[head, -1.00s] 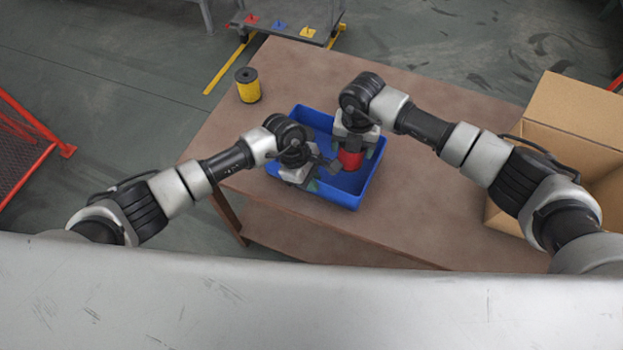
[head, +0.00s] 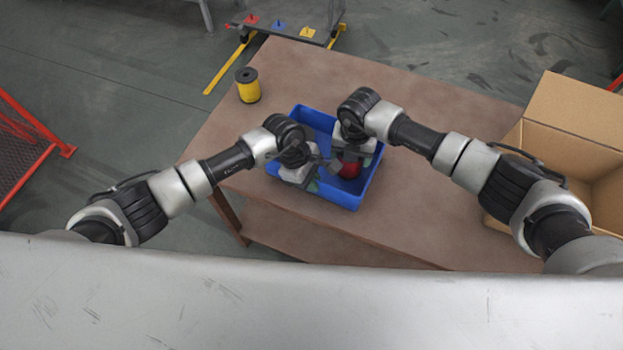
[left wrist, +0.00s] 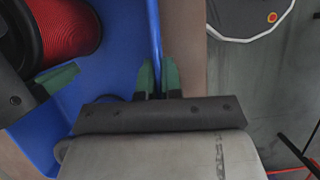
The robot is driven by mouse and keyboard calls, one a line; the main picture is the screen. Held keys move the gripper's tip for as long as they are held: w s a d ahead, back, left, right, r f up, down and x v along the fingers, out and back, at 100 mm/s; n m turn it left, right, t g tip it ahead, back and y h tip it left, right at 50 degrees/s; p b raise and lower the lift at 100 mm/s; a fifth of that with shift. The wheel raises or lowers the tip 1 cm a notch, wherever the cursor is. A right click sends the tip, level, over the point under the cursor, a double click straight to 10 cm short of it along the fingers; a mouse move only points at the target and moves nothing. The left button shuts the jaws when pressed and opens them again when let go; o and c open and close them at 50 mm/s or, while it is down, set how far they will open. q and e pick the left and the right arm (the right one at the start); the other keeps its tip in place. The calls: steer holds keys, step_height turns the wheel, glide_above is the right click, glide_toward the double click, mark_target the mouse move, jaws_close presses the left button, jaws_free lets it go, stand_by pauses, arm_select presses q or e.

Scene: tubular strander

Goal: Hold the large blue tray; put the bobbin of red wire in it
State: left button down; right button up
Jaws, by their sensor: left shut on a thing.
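The large blue tray (head: 343,197) sits on the brown table. My left gripper (head: 314,179) is shut on its near-left wall; in the left wrist view the green fingertips (left wrist: 156,78) lie on both sides of the thin wall. The bobbin of red wire (head: 349,169) is inside the tray's outline, under my right gripper (head: 354,161), which appears shut on it. In the left wrist view the red bobbin (left wrist: 66,27) shows with its black flange and one green finger beside it. Whether the bobbin touches the tray floor is hidden.
A bobbin of yellow wire (head: 248,86) stands on the table behind the tray to the left. An open cardboard box (head: 573,110) is at the right. A cart (head: 285,25) with coloured pieces stands behind the table. The table (head: 420,85) behind and right of the tray is clear.

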steer(key=shift+f, duration=0.4)
steer(key=o, duration=1.2)
steer(key=shift+d, duration=0.1)
arm_select(q)
steer(key=c, duration=1.2)
jaws_free()
arm_select(e)
step_height(320, 180, up, 12)
steer(key=shift+f, duration=0.1)
arm_select(q)
steer(key=shift+r, duration=0.1)
